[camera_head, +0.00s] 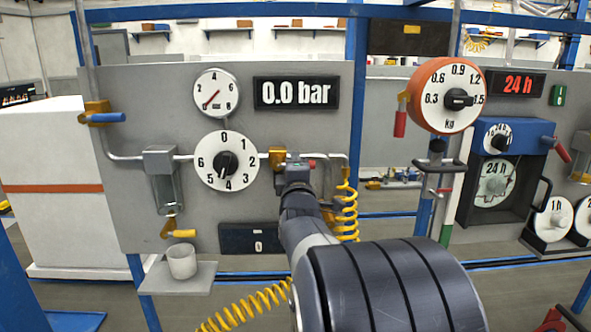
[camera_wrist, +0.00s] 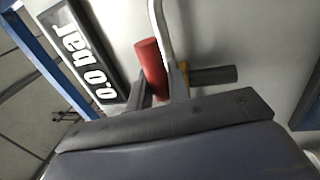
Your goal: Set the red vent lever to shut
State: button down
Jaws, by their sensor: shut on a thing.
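The red vent lever (camera_wrist: 150,62) shows in the wrist view as a red cylindrical grip beside a pale pipe. The fingers of my gripper (camera_wrist: 161,88) are closed around its lower part, one on each side. In the head view my gripper (camera_head: 295,163) is at the panel, right of the white numbered dial (camera_head: 213,170), and hides most of the lever. The pressure gauge (camera_head: 216,94) has its needle toward the lower left, and the display (camera_head: 297,92) reads 0.0 bar.
A yellow coiled hose (camera_head: 348,212) hangs just right of my gripper. A dark cylindrical handle (camera_wrist: 214,75) lies close to the fingers. A white cup (camera_head: 182,262) stands on a small shelf at lower left. A red round dial (camera_head: 412,98) is farther right.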

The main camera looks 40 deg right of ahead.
dwell(0.4)
jog(key=c, duration=1.4)
grip_release()
jog(key=shift+o, duration=0.2)
jog(key=b+v, duration=0.2)
jog(key=v, duration=0.8)
jog(key=shift+s+a+b, duration=0.25)
jog(key=shift+s+b, duration=0.05)
jog(key=shift+b, duration=0.05)
jog(key=shift+f, duration=0.1)
jog(key=shift+p+x, duration=1.4)
jog(key=shift+x, duration=4.1)
jog(key=shift+s, duration=0.15)
